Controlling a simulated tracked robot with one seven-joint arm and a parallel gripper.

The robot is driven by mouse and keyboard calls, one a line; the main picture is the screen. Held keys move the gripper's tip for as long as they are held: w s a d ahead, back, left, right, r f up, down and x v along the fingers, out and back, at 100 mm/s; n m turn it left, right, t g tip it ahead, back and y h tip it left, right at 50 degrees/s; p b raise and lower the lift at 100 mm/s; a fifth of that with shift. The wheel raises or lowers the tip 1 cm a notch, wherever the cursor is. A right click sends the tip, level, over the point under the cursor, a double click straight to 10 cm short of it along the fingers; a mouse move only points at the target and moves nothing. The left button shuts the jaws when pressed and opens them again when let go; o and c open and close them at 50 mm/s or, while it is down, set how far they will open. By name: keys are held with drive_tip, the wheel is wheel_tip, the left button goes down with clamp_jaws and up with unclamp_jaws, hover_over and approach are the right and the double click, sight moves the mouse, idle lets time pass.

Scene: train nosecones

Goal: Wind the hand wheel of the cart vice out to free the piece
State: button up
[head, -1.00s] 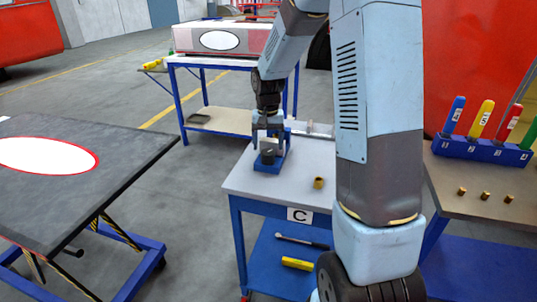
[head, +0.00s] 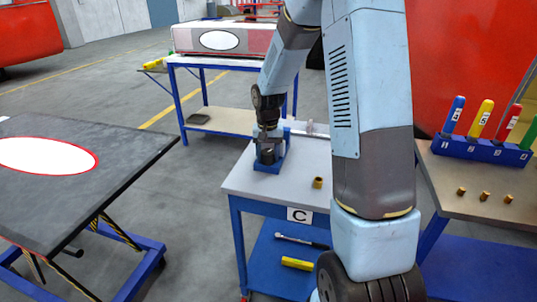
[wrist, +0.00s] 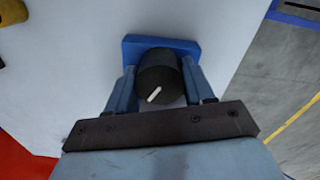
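The cart vice is a small blue block (head: 272,168) on the grey top of cart C (head: 240,180). Its dark round hand wheel (head: 267,156) faces up. In the wrist view the black wheel (wrist: 158,70) carries a white pointer mark slanting to the lower left, with the blue vice base (wrist: 190,44) behind it. My gripper (head: 267,142) is over the wheel. In the wrist view my gripper (wrist: 160,80) has a finger against each side of the wheel, apparently touching. The clamped piece cannot be made out behind my gripper.
A brass cylinder (head: 318,182) stands on the cart top. The lower shelf holds a ratchet tool (head: 300,241) and a yellow tool (head: 297,263). A dark table (head: 130,150) is at the left, and a bench with coloured handles (head: 480,148) at the right.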

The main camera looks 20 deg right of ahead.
sight(267, 152)
drive_tip(key=c, duration=0.5)
drive_tip(key=shift+n, duration=1.8)
drive_tip(key=shift+c, duration=0.2)
drive_tip(key=o, duration=1)
drive_tip(key=shift+r, duration=3.95)
drive_tip(key=shift+a, duration=0.1)
